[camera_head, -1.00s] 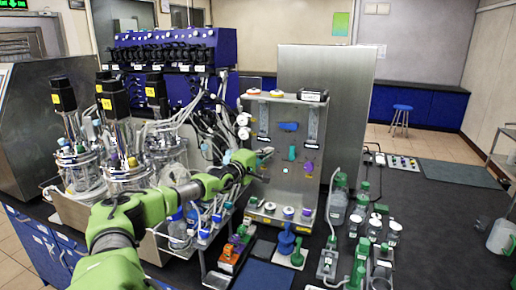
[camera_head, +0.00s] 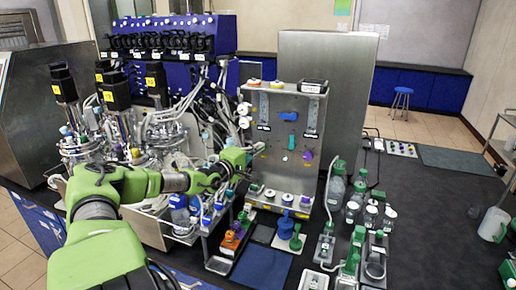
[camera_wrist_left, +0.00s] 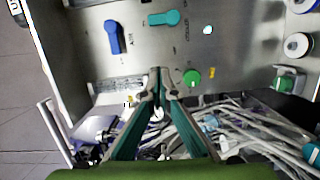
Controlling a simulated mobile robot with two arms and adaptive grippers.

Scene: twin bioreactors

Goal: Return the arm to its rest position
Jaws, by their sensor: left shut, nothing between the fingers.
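My left arm (camera_head: 150,184), green with grey joints, comes in from the lower left. It reaches across the front of the bioreactor vessels toward the upright metal panel. My left gripper (camera_head: 257,148) is at the panel's left edge. In the left wrist view the gripper (camera_wrist_left: 160,78) is shut, its fingertips together with nothing between them. The panel face lies beyond the tips, with a blue handle (camera_wrist_left: 115,37), a teal handle (camera_wrist_left: 163,18) and a green knob (camera_wrist_left: 192,78). The fingertips appear apart from these. My right gripper is not in view.
Glass vessels with black motors (camera_head: 112,92) and many tubes stand close behind the arm. The metal panel (camera_head: 270,170) is right of the gripper. Green-capped bottles (camera_head: 337,182) and small devices crowd the bench front. The dark bench top (camera_head: 440,200) is mostly clear at right.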

